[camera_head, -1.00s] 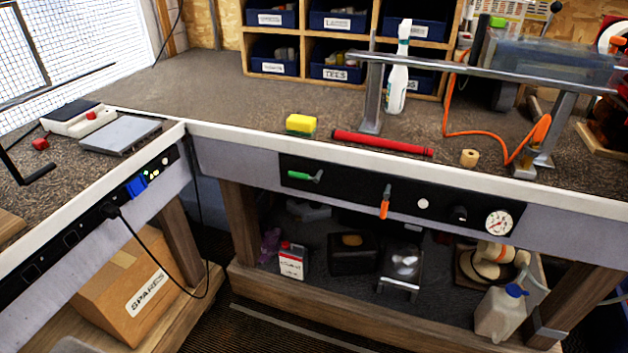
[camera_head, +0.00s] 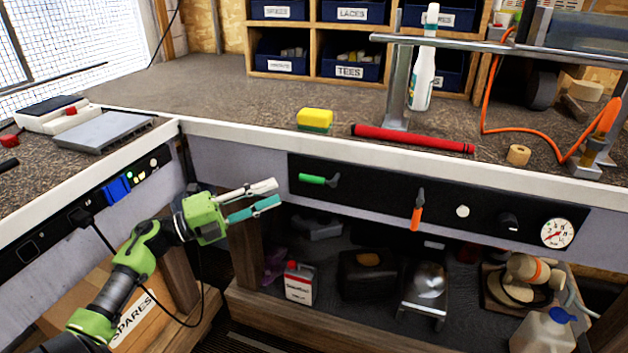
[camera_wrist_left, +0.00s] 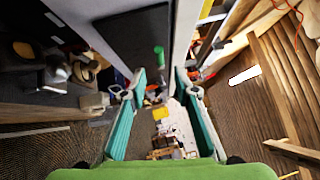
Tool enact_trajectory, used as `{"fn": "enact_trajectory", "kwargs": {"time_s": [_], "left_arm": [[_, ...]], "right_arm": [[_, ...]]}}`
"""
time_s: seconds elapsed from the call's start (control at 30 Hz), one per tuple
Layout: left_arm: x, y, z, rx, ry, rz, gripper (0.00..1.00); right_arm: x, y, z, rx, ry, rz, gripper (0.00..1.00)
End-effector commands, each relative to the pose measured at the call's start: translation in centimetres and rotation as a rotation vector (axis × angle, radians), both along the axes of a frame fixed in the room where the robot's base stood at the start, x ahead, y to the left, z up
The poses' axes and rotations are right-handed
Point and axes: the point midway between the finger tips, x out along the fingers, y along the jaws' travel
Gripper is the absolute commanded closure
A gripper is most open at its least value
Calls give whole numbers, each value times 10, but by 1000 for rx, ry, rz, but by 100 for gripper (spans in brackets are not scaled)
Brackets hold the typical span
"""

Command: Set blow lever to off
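A black control panel (camera_head: 380,195) on the bench front carries two levers. The green-handled lever (camera_head: 318,180) lies level near the panel's left end. The orange-handled lever (camera_head: 416,210) hangs down near the panel's middle. No readable label shows which one is the blow lever. My left gripper (camera_head: 277,192) is open and empty, a little left of and below the green lever, apart from it. In the left wrist view, the green handle (camera_wrist_left: 159,54) shows beyond and between the parted fingers (camera_wrist_left: 159,90). My right gripper is out of view.
The panel also has a white button (camera_head: 463,212), a black knob (camera_head: 508,221) and a gauge (camera_head: 557,233). A lower shelf holds bottles and boxes. Space before the panel is clear.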

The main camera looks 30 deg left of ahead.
Motion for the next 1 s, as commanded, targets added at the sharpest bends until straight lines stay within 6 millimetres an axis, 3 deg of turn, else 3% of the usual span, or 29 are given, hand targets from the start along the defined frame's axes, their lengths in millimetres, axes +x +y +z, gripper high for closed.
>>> {"fn": "enact_trajectory", "kwargs": {"time_s": [0.3, 0.5, 0.93, 0.97, 1.0], "left_arm": [[58, -35, 11, -4, -4, 1, 72], [82, -51, 14, -5, -1, 2, 72], [92, -57, 15, -5, 1, 3, 72], [92, -57, 15, -5, 1, 3, 74], [92, -57, 15, -5, 1, 3, 85]], "right_arm": [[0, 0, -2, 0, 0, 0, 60], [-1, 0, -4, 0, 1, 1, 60], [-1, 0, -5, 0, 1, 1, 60], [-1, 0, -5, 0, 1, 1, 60], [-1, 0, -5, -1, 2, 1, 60]]}}
